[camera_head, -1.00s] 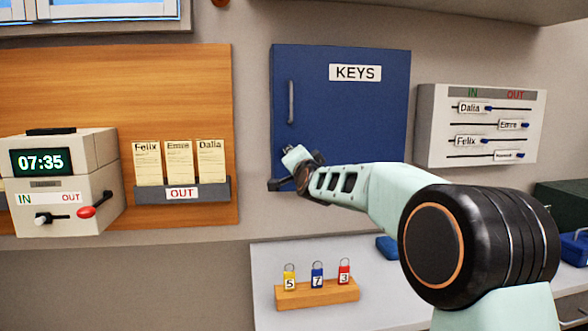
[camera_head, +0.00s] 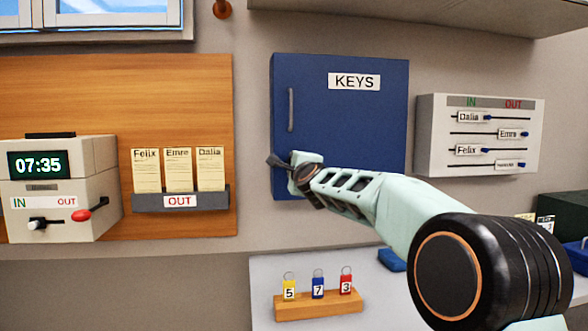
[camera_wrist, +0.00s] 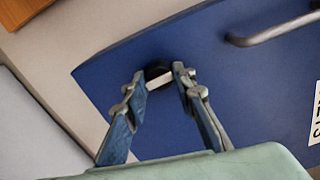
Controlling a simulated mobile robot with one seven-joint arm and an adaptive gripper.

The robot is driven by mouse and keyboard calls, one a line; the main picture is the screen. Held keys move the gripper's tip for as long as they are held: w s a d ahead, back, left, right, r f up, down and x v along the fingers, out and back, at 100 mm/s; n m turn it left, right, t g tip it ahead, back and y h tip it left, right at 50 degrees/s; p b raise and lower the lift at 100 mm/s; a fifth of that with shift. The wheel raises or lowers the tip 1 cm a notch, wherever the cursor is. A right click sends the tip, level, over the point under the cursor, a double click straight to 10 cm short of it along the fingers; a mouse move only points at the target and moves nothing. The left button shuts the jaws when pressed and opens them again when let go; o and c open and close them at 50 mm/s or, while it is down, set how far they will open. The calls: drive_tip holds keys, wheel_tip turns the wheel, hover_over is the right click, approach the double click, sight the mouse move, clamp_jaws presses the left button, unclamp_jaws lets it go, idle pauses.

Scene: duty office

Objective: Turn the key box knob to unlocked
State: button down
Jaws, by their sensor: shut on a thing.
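The blue key box (camera_head: 340,120), labelled KEYS, hangs on the wall with its door closed. Its grey bar handle (camera_head: 291,110) is near the left edge. My gripper (camera_head: 276,162) is at the lower left of the door, below the handle. In the wrist view the two fingers of my gripper (camera_wrist: 158,76) are closed on the sides of a small dark knob (camera_wrist: 157,70) with a pale strip, near the door's edge. In the head view my gripper hides the knob. I see no lock marking beside it.
A sliding IN/OUT board (camera_head: 480,135) is on the wall to the right. A wooden card board (camera_head: 90,75) and a time clock (camera_head: 60,185) are to the left. A wooden block (camera_head: 318,303) with three key tags stands on the desk below.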

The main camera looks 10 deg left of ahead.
drive_tip(key=shift+m, duration=0.5)
drive_tip(key=c, duration=1.6)
unclamp_jaws()
drive_tip(key=shift+s+d, duration=0.1)
drive_tip(key=v, duration=1.1)
drive_tip(key=shift+s, duration=0.4)
drive_tip(key=shift+d, duration=0.1)
